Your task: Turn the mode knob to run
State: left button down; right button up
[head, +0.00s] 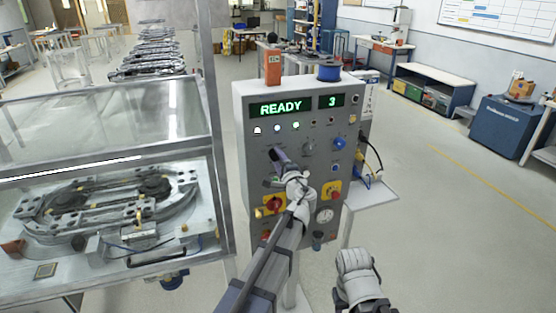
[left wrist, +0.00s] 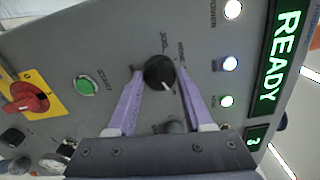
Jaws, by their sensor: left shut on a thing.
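The mode knob (left wrist: 159,71) is a round black knob with a white pointer mark, on the grey control panel (left wrist: 55,55). In the left wrist view the mark points down and slightly right. Small labels stand around the knob, too blurred to read surely. My left gripper (left wrist: 158,76) has one purple finger on each side of the knob and is shut on it. In the head view my left gripper (head: 279,155) is at the panel's left half and hides the knob. My right arm shows at the lower right, but its fingers do not show.
The panel's display (head: 281,108) reads READY and 3. A green start button (left wrist: 86,85) and a red switch on a yellow plate (left wrist: 27,97) are near the knob. A glass-fronted machine with a ring track (head: 110,205) stands left.

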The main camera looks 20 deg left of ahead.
pick_arm(q)
jog(key=shift+c, duration=1.5)
grip_release()
jog(key=v, duration=0.7)
jog(key=shift+s+d, duration=0.25)
jog(key=shift+s, duration=0.1)
jog(key=s+d+f+n+g+h, duration=0.1)
jog(key=s+f+n+g+h, duration=0.2)
jog(key=s+f+n+g, duration=0.85)
jog(key=s+d+f+m+g+h, duration=0.1)
jog(key=s+d+f+g+h, duration=0.1)
jog(key=s+d+f, duration=0.3)
jog(key=s+d+f+m+g+h, duration=0.1)
jog(key=s+d+f+h, duration=0.2)
jog(key=s, duration=1)
jog(key=d+f, duration=0.2)
jog(key=d, duration=0.1)
jog(key=shift+f+m+g+h, duration=0.2)
jog(key=shift+m+g+h, duration=0.15)
jog(key=shift+h, duration=0.05)
